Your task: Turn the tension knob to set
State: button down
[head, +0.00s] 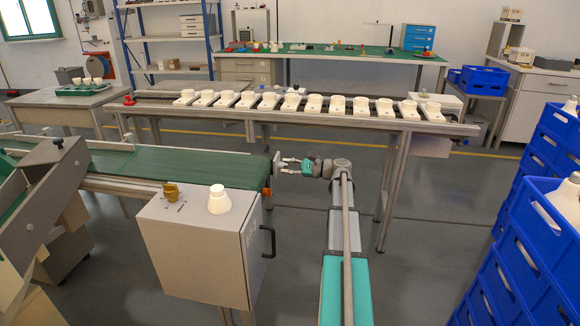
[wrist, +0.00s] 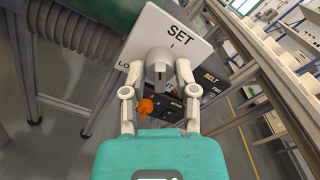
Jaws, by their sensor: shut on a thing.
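The tension knob (wrist: 157,66) is a grey knob on a white plate (wrist: 198,28) marked SET, with a short tick under the word. Part of another label, "LO", shows at the plate's left; the rest is hidden. My gripper (wrist: 157,72) has a finger on either side of the knob and is shut on it. I cannot tell exactly where the knob points against the tick. In the head view my gripper (head: 283,166) is at the right end of the green conveyor (head: 180,166), against the small plate there; the knob is too small to make out.
An orange part (wrist: 145,106) sits just below the knob, close to the left finger. A dark panel marked BELT (wrist: 211,79) lies at the right. A grey cabinet (head: 200,255) stands in front of the conveyor. A long rack of white pieces (head: 300,118) runs behind my arm.

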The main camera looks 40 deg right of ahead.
jog(key=m, duration=0.3)
jog(key=shift+a+m, duration=0.2)
jog(key=shift+m, duration=0.1)
jog(key=shift+w+d+m, duration=0.1)
jog(key=shift+m, duration=1.7)
jog(key=shift+c, duration=2)
grip_release()
jog(key=shift+d, duration=0.15)
jog(key=v, duration=1.2)
